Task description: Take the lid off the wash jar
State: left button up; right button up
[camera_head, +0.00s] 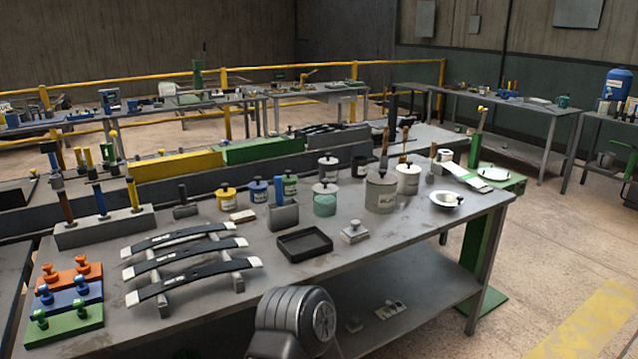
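Several small jars stand at the back of the workbench. Their labels are too small to read, so I cannot tell which is the wash jar. A teal jar (325,204) has a light lid with a dark knob. Behind it stand a white jar (328,171) and a dark grey jar (359,168). Further left are a green jar (289,187), a blue jar (258,192) and a yellow jar (226,202), with dark knobs on top. A large grey pot (381,194) and a white pot (407,182) have handles sticking up. Neither gripper shows.
On the workbench (365,243) lie a black tray (304,244), a small grey block (355,233), a white bowl (446,200) and a rack of leaf springs (188,262). One of my arm links shows at the bottom. The bench's front right is clear.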

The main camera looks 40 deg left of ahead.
aim_at(325, 187)
jog(key=i+l+u, duration=0.2)
jog(key=u, duration=0.3)
jog(key=i+l+u, duration=0.3)
jog(key=u, duration=0.2)
jog(key=i+l+u, duration=0.25)
jog(key=l+u, duration=0.2)
jog(key=i+l+u, duration=0.1)
jog(key=l+u, duration=0.4)
jog(key=i+l+u, duration=0.1)
jog(key=l+u, duration=0.8)
jog(key=k+l, duration=0.05)
